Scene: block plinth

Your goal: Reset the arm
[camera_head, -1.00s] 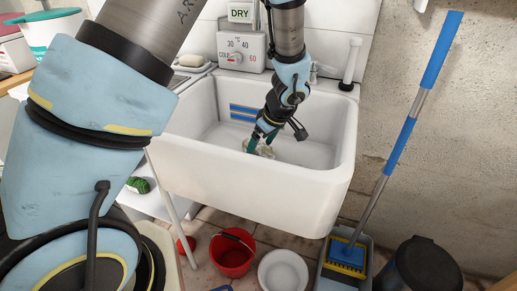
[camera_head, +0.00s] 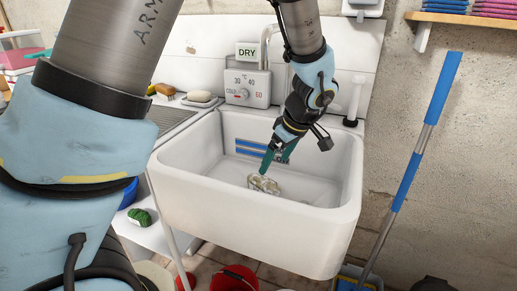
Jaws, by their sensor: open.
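My gripper (camera_head: 277,158) hangs over the white sink (camera_head: 190,195), its teal fingers pointing down and apart. Its jaws are open and hold nothing that I can see. A pale, crumpled or glassy item (camera_head: 264,184) lies on the sink floor just below the fingertips. A small gap seems to lie between them. My arm comes down from the top of the view, and its large near links cover the left side.
A temperature dial box (camera_head: 247,88) and a DRY sign (camera_head: 247,50) are behind the sink. Soap (camera_head: 199,97) sits on the back ledge. A blue-handled mop (camera_head: 422,130) leans at right. A red bucket (camera_head: 234,279) stands on the floor below. A wall shelf (camera_head: 465,18) holds folded cloths.

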